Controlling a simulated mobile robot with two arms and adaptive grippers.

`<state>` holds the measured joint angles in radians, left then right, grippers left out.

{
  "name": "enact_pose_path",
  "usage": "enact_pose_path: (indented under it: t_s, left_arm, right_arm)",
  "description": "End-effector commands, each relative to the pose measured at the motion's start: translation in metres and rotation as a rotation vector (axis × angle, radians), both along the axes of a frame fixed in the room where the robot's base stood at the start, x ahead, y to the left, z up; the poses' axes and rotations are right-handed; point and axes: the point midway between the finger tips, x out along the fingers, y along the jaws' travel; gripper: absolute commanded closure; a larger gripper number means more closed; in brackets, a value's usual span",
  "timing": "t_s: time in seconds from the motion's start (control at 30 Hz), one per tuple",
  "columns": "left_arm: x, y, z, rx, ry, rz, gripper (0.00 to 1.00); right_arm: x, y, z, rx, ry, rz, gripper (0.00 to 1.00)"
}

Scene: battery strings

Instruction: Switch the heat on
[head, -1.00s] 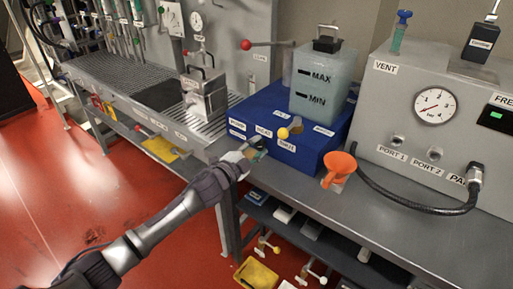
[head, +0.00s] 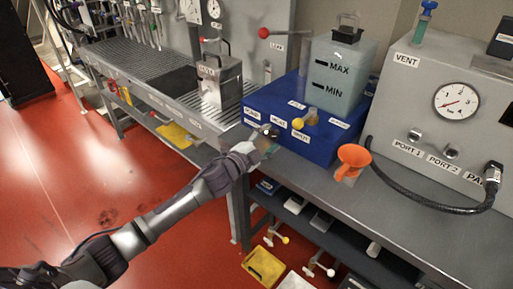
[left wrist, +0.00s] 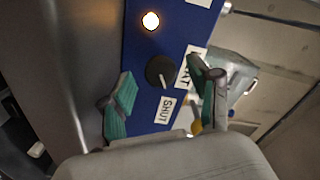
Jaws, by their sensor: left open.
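A blue box (head: 320,152) stands on the bench with labels along its front. In the left wrist view, its blue panel (left wrist: 183,45) carries a round black knob (left wrist: 160,71) with a pale pointer line, a glowing lamp (left wrist: 151,20), a partly hidden label ending in "AT" (left wrist: 187,75) and a "SHUT" label (left wrist: 164,110). My left gripper (head: 266,143) is at the box's front left. In the left wrist view my left gripper (left wrist: 161,82) is open, its teal-padded fingers on either side of the knob. Contact with it cannot be told. My right gripper is not in view.
A tank marked MAX and MIN (head: 340,75) stands on the box, near a yellow-knobbed lever (head: 298,123). An orange funnel (head: 353,156) is to the right, before a grey gauge unit (head: 440,60) with a black hose (head: 410,194). A metal canister (head: 222,85) stands left.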

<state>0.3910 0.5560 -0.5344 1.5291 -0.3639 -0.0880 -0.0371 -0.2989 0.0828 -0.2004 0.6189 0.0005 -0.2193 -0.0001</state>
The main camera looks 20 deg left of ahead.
Motion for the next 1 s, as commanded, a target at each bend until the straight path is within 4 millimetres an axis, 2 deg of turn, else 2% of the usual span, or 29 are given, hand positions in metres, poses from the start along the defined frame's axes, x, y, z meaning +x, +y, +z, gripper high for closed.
enact_pose_path:
  t_s: [0.3,0.5,0.7,1.0]
  left_arm:
    - [-0.064,0.023,-0.002,0.002,0.005,-0.002,0.38]
    - [-0.092,0.033,-0.002,0.001,0.003,-0.001,0.38]
    - [-0.101,0.037,-0.001,0.003,0.001,0.0,0.38]
    - [-0.101,0.037,-0.001,0.002,0.001,-0.001,0.38]
  right_arm:
    - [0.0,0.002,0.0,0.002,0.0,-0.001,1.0]
    - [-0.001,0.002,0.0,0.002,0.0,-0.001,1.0]
    - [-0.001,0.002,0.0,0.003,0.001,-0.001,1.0]
    - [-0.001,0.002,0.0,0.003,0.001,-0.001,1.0]
